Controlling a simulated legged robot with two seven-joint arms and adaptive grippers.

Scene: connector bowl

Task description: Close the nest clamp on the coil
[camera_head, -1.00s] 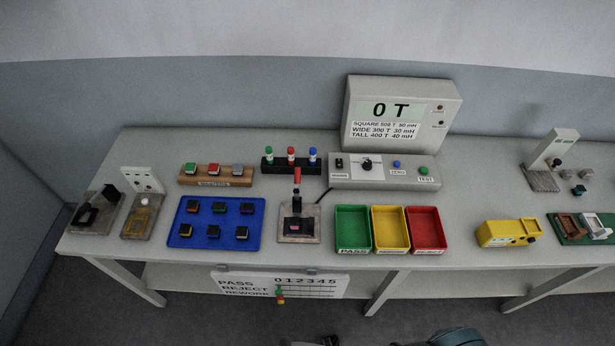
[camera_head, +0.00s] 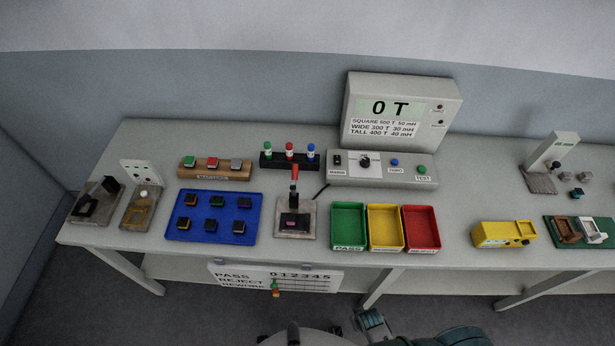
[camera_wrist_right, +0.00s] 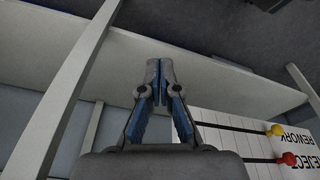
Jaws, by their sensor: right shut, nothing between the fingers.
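The nest clamp (camera_head: 294,196) stands on a grey base plate (camera_head: 309,232) near the front middle of the bench. Its red handle (camera_head: 295,172) points upward. A small coil with a pink top (camera_head: 291,224) sits in the dark nest below the clamp; whether the clamp touches it is too small to tell. My right gripper (camera_wrist_right: 158,72) is shut and empty in the right wrist view, with the bench's lower shelf and frame behind it, away from the clamp. My left gripper is not in view.
A blue tray (camera_head: 254,230) with several coils lies left of the clamp. Green (camera_head: 348,248), yellow (camera_head: 386,248) and red (camera_head: 422,248) bins stand to its right. A tester (camera_head: 382,168) is behind. A tally board (camera_head: 240,279) hangs at the bench front.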

